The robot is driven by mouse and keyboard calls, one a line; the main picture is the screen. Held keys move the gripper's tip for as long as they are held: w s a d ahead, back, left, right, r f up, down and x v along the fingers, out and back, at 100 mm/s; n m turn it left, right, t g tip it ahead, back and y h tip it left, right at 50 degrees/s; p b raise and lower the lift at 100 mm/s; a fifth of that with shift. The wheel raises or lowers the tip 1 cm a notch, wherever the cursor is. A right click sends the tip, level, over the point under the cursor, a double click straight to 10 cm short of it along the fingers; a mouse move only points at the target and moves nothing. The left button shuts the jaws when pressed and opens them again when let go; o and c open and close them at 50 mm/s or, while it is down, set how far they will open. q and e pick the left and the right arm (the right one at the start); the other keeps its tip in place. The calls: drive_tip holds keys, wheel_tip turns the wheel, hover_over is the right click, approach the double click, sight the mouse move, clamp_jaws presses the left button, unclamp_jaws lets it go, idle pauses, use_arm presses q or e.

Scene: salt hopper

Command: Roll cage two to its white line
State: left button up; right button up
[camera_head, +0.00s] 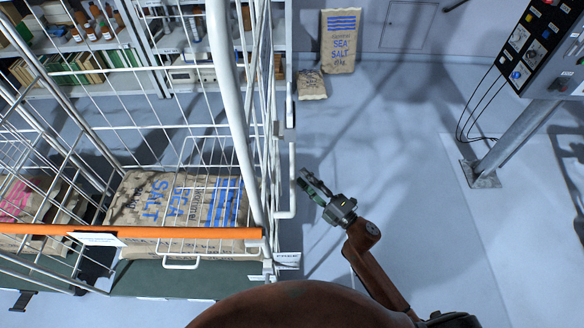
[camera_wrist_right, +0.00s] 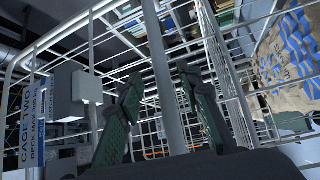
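Cage two, a white wire roll cage (camera_head: 231,90), fills the left of the head view. Its plate reading "CAGE TWO" (camera_wrist_right: 30,130) shows in the right wrist view. Salt sacks (camera_head: 150,198) lie inside, behind an orange bar (camera_head: 130,231). A white bent handle (camera_head: 291,180) stands out on the cage's right side. My left gripper is not in view. I cannot make out a white line.
Shelves (camera_head: 75,60) with goods stand behind the cage. A large sea salt sack (camera_head: 340,42) and a smaller one (camera_head: 311,84) rest by the back wall. A control panel (camera_head: 535,45) on a post (camera_head: 515,135) with hanging cables stands at right. The floor between is clear.

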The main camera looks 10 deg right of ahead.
sight(292, 168)
drive_tip(key=x, duration=0.6)
drive_tip(key=shift+w+a, duration=0.1)
drive_tip(key=shift+w, duration=0.05)
drive_tip(key=shift+c, duration=0.7)
clamp_jaws()
drive_tip(key=shift+f, duration=0.1)
